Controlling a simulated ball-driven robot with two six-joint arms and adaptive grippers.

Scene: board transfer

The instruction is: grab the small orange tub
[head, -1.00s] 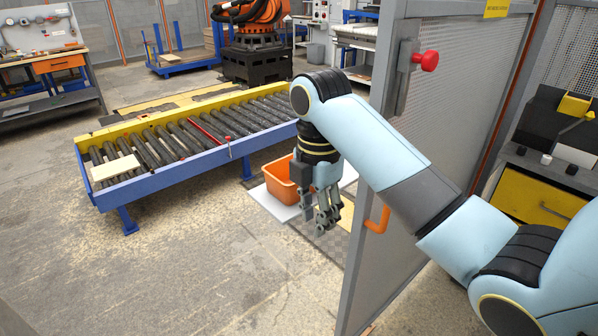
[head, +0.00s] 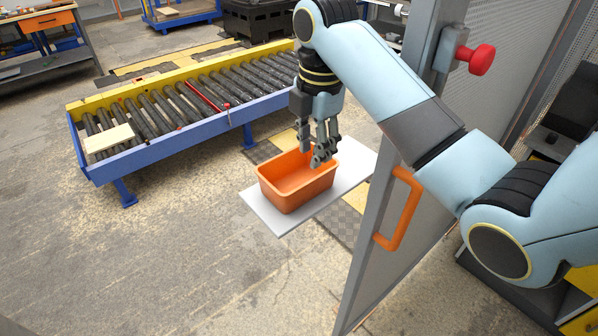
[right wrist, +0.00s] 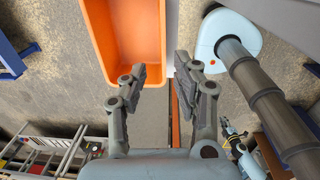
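The small orange tub (head: 297,186) stands upright and looks empty. It rests on a flat white board (head: 262,212). My right gripper (head: 313,159) points down at the tub's right-hand rim and is empty. In the right wrist view the tub (right wrist: 121,35) is at the top. There the open fingers of my right gripper (right wrist: 160,88) are apart, one overlapping the tub's near corner and the other to the right of its wall. I cannot tell whether they touch it. My left gripper is not in view.
A roller conveyor (head: 185,123) with a pale board (head: 108,138) on it stands left of the tub. A grey door panel with an orange handle (head: 401,208) and a red knob (head: 475,60) stands close on the right, beside my right arm. The floor in front is clear.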

